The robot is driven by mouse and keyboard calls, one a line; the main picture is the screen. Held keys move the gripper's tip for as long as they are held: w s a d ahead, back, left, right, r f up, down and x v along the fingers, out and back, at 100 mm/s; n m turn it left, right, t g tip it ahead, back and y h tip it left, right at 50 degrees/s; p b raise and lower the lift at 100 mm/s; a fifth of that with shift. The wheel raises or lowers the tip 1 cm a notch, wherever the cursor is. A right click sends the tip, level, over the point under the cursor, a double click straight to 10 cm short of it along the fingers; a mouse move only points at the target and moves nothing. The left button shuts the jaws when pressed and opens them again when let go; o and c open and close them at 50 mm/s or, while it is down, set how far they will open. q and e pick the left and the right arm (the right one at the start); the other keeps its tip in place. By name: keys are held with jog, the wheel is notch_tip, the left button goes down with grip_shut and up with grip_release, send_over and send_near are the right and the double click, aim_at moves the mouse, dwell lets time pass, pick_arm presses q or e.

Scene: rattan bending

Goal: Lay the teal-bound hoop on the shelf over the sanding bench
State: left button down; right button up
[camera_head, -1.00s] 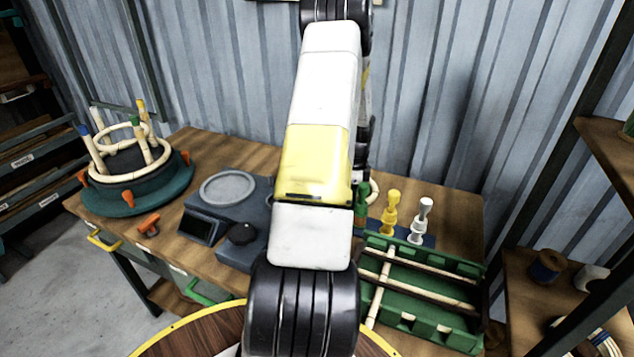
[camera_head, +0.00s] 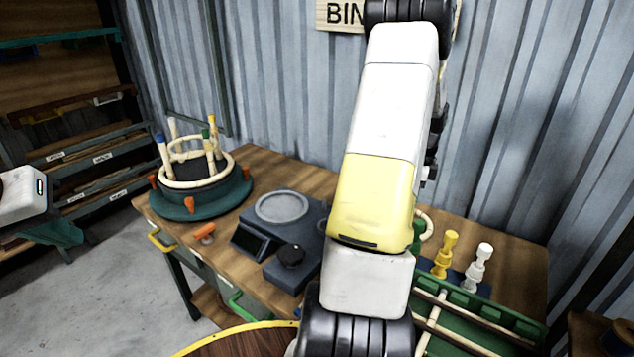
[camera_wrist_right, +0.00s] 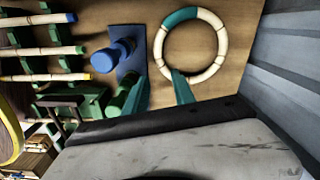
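The teal-bound hoop (camera_wrist_right: 219,68), a pale cane ring with a teal section, lies on the wooden bench in the right wrist view. A small part of a pale ring (camera_head: 428,224) shows behind my right arm in the head view. My right gripper (camera_wrist_right: 160,85) is open, its two teal fingers apart close to the hoop's lower left rim. It is hidden behind the arm in the head view. My left gripper (camera_head: 60,233) is at the head view's left edge, over the floor, away from the hoop. I cannot tell which shelf is over a sanding bench.
Coloured pegs (camera_head: 446,253) and a green rack of canes (camera_head: 470,330) are close by the hoop. A rack with a teal-edged shelf (camera_head: 60,40) stands at far left.

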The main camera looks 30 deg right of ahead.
jog(key=w+a+r+n+t, duration=0.25)
jog(key=a+r+n, duration=0.5)
jog(key=a, duration=0.45)
jog(key=w+a+r+n+t, duration=0.1)
jog(key=w+a+r+n, duration=0.2)
jog(key=a+r+n, duration=0.6)
jog(key=s+a+r+n+t, duration=0.1)
jog(key=s+a+n, duration=0.2)
jog(key=a, duration=0.4)
jog(key=s+a+r+n+y, duration=0.1)
jog(key=s+a+r+n, duration=0.1)
jog(key=s+a+n, duration=0.2)
jog(key=s+a+r+n+t+y, duration=0.1)
jog(key=s+a+n, duration=0.3)
jog(key=a, duration=0.5)
jog(key=shift+a+r+t, duration=0.35)
jog(key=shift+r, duration=0.25)
jog(key=o, duration=0.4)
jog(key=shift+s+a+n, duration=0.25)
jog(key=shift+s+n, duration=0.05)
jog(key=shift+n, duration=0.35)
jog(key=shift+c, duration=1.1)
jog(key=shift+d, duration=0.1)
jog(key=shift+c, duration=0.3)
